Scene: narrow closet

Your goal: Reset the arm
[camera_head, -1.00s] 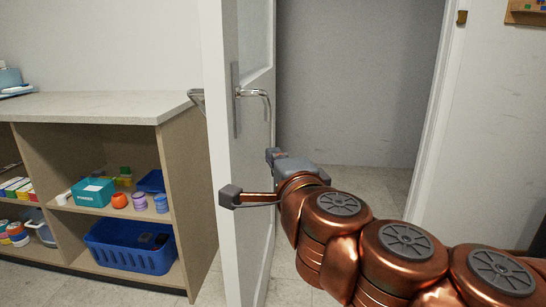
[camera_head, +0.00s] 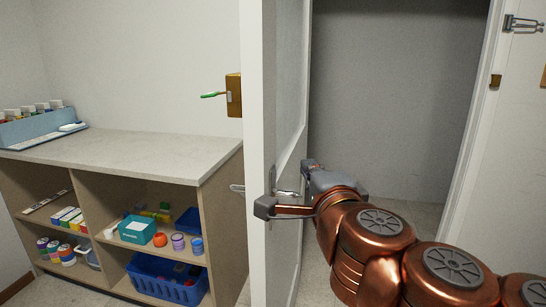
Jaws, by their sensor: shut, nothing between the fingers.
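My copper-coloured arm reaches in from the lower right. My gripper (camera_head: 314,174), grey, is at its end in front of the doorway and looks shut and empty; its fingertips are partly hidden by my wrist. A small grey block on a rod (camera_head: 264,207) sticks out left from my wrist and overlaps the door in the picture. The white door (camera_head: 258,130) stands open, seen nearly edge-on. Its metal lever handle (camera_head: 287,194) shows just left of my gripper and behind the rod; I cannot tell whether they touch.
An open shelf unit (camera_head: 130,150) with a pale top stands left of the door, holding a blue basket (camera_head: 160,283), a teal box (camera_head: 137,230) and small jars. A blue rack (camera_head: 35,125) sits on top. The doorway (camera_head: 395,110) right of the door looks clear.

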